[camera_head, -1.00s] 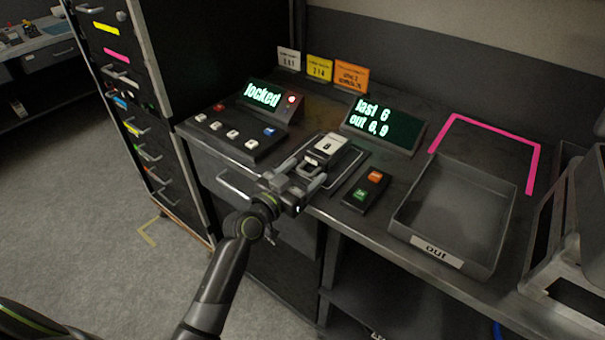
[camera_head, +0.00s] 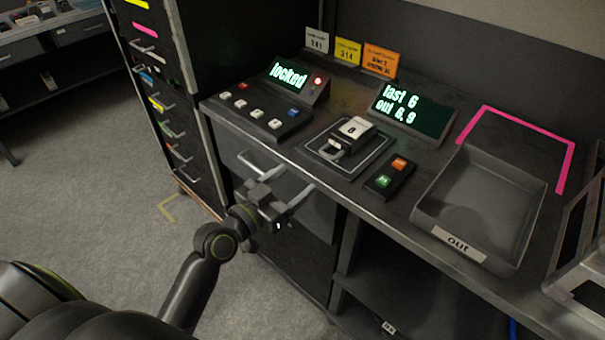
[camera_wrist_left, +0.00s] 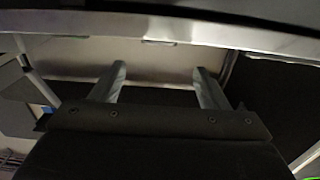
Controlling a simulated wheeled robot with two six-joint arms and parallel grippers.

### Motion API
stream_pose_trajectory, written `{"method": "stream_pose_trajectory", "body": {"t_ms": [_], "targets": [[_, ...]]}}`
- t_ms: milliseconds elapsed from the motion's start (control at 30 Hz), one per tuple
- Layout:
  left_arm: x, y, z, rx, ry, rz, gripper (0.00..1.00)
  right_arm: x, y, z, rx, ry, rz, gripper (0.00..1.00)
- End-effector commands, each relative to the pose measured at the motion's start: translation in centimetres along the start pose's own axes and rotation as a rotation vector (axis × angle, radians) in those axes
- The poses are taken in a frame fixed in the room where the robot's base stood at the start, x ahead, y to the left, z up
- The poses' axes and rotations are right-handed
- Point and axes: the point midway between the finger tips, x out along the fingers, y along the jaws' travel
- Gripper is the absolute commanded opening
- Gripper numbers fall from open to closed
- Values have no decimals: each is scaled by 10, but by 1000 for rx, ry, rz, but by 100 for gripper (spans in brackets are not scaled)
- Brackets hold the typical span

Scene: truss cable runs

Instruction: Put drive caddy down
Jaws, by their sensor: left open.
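The drive caddy (camera_head: 349,137) is a small dark block with a white label and a light handle at its front. It rests on the outlined square pad (camera_head: 316,145) on the counter, apart from my gripper. My left gripper (camera_head: 285,188) is open and empty. It is in front of the counter edge and below the caddy, near the drawer handle. In the left wrist view its two fingers (camera_wrist_left: 161,82) stand apart with nothing between them, below the counter's edge. My right gripper is not in view.
A button panel (camera_head: 258,114) and a "locked" display (camera_head: 288,73) stand left of the pad. A small two-button box (camera_head: 389,177), a second display (camera_head: 413,111) and the "out" tray (camera_head: 480,200) are to its right. A tall drawer cabinet (camera_head: 165,90) stands at left.

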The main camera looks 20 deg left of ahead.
Motion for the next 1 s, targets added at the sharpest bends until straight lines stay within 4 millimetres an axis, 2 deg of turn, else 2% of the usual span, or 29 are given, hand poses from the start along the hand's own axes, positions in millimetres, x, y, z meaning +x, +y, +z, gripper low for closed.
{"method": "stream_pose_trajectory", "body": {"t_ms": [333, 400, 467, 567, 667, 700, 767, 800, 867, 900, 967, 1000], "targets": [[-6, 0, 0, -1, -1, 0, 68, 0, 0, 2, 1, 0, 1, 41], [-5, -2, 8, -7, -17, -8, 68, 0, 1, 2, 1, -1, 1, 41], [-4, -7, 25, -18, -52, -24, 68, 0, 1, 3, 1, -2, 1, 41], [-5, -21, 77, -50, -157, -73, 68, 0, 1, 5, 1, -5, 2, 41], [-16, -36, 152, -89, -308, -141, 68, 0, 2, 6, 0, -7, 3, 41], [-25, -40, 183, -105, -373, -168, 68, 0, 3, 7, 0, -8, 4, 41], [-41, -45, 229, -124, -468, -207, 68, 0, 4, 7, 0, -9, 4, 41], [-54, -47, 259, -136, -532, -231, 68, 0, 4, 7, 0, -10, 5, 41], [-78, -47, 303, -152, -627, -264, 68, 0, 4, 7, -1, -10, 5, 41], [-96, -46, 331, -161, -690, -284, 68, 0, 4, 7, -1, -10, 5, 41], [-125, -42, 370, -174, -785, -312, 68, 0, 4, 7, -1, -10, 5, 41], [-146, -38, 395, -181, -847, -328, 68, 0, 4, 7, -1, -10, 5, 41]]}}
